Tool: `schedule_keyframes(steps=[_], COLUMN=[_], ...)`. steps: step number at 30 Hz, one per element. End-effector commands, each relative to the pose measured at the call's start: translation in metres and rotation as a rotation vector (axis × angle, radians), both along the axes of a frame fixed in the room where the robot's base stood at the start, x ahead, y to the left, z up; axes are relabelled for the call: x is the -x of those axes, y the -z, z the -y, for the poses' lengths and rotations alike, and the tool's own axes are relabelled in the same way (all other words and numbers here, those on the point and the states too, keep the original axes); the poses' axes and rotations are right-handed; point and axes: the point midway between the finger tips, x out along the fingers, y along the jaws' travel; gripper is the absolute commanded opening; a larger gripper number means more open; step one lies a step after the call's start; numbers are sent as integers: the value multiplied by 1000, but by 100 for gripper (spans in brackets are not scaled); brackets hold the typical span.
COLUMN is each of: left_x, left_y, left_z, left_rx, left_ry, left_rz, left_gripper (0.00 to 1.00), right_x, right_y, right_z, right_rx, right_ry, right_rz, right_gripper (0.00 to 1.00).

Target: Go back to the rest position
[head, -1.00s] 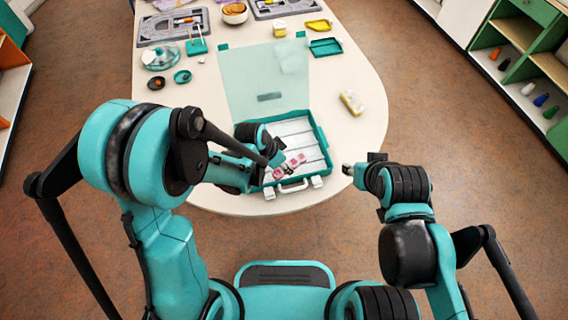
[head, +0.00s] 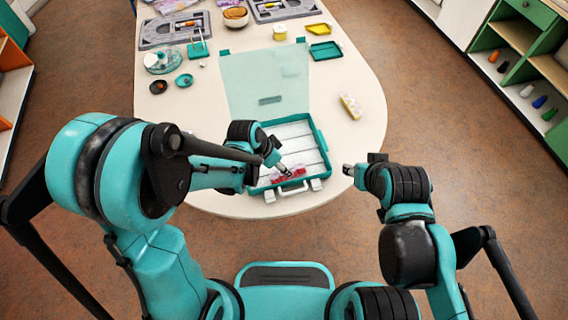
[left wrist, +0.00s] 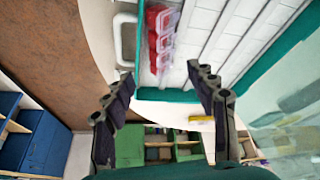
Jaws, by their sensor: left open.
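The teal case (head: 324,150) lies open near the table's front edge, its clear lid (head: 255,85) folded back. Its white inside is split into long rows. A red, clear-lidded piece (head: 291,175) lies in the row nearest the handle; it also shows in the left wrist view (left wrist: 160,38). My left gripper (head: 284,169) hangs over the case close to the red piece; in the left wrist view its fingers (left wrist: 160,78) are wide apart with nothing between them. My right gripper (head: 347,170) is just right of the case over the table edge; its jaws are too small to read.
A yellow-and-clear packet (head: 350,106) lies right of the lid. Grey trays (head: 174,30), teal dishes (head: 184,80), a bowl (head: 236,17) and a yellow tray (head: 318,29) stand at the back.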

Motion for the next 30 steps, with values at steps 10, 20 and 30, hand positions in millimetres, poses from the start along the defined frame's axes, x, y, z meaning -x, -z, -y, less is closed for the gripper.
schedule_keyframes(steps=[10, 20, 30], left_x=[16, 18, 31], left_y=[-66, -74, -107], left_z=[-22, -26, -59], left_rx=[0, -1, -5], left_ry=[-2, 0, -214], left_rz=[-1, -1, 33], left_gripper=[57, 57, 57], right_x=[0, 0, 0], right_y=[-29, -31, -25], right_z=[0, 0, 0], right_rx=[0, 0, 0], right_ry=[0, 0, 0], right_rz=[0, 0, 0], right_gripper=[40, 40, 40])
